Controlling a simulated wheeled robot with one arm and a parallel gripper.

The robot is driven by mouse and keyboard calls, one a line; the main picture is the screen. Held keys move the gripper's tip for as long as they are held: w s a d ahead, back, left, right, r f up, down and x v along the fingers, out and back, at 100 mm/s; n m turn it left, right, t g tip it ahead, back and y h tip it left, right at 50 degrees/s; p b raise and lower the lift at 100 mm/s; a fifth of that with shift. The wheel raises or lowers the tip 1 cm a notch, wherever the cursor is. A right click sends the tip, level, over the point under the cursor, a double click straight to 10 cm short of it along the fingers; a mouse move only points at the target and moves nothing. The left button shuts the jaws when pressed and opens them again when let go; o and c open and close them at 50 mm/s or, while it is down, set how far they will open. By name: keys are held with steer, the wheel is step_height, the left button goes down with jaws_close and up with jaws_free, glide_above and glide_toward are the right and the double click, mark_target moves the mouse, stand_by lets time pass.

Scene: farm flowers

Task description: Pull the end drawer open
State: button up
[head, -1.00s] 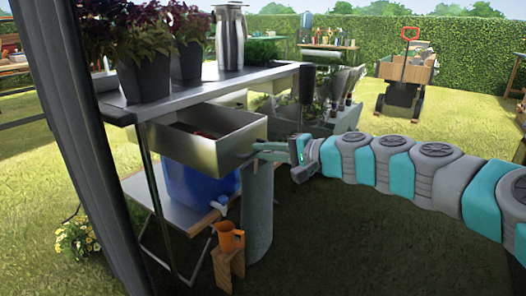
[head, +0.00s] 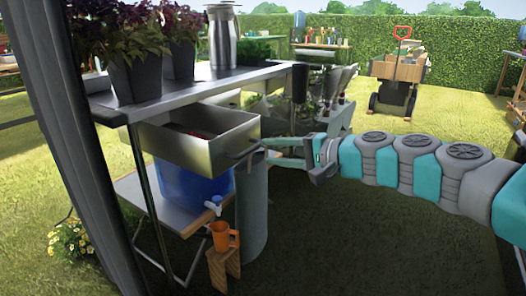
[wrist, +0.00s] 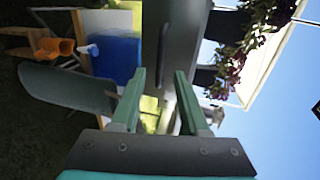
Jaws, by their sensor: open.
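The steel end drawer (head: 206,149) is pulled out from under the metal-topped table (head: 205,81) in the head view. Its open top shows something reddish inside. The drawer's handle (head: 243,153) sticks out from its front. My gripper (head: 264,149) is at the handle's right end, with its fingers pointing left toward the drawer front. In the wrist view the two green fingers of my gripper (wrist: 160,73) are apart, with nothing clearly held between them. The grey drawer front (wrist: 185,35) and its dark handle (wrist: 163,45) lie just beyond the fingertips.
A blue container (head: 190,184) with a tap sits on the lower shelf. An orange jug (head: 222,237) stands on a wooden stool (head: 223,268) below, beside a grey cylinder (head: 252,210). Potted plants (head: 137,74) and a steel flask (head: 222,38) stand on top. Open grass lies at right.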

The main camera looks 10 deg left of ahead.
steer(key=shift+v, duration=1.35)
steer(key=s+d+f+n+g+h+p, duration=0.1)
steer(key=s+f+n+g+h+p, duration=0.35)
steer(key=s, duration=1.25)
steer(key=s+d+f+g+h, duration=0.1)
steer(key=s+d+f+h, duration=0.4)
steer(key=s+d, duration=0.4)
steer(key=s+d+f+g+h, duration=0.2)
steer(key=s+d+f+h, duration=0.3)
steer(key=s+d+f, duration=0.3)
steer(key=s+d, duration=0.2)
steer(key=shift+d+p, duration=0.35)
steer(key=shift+p, duration=0.05)
steer(key=shift+w+a+r, duration=0.1)
steer(key=shift+a+r, duration=0.05)
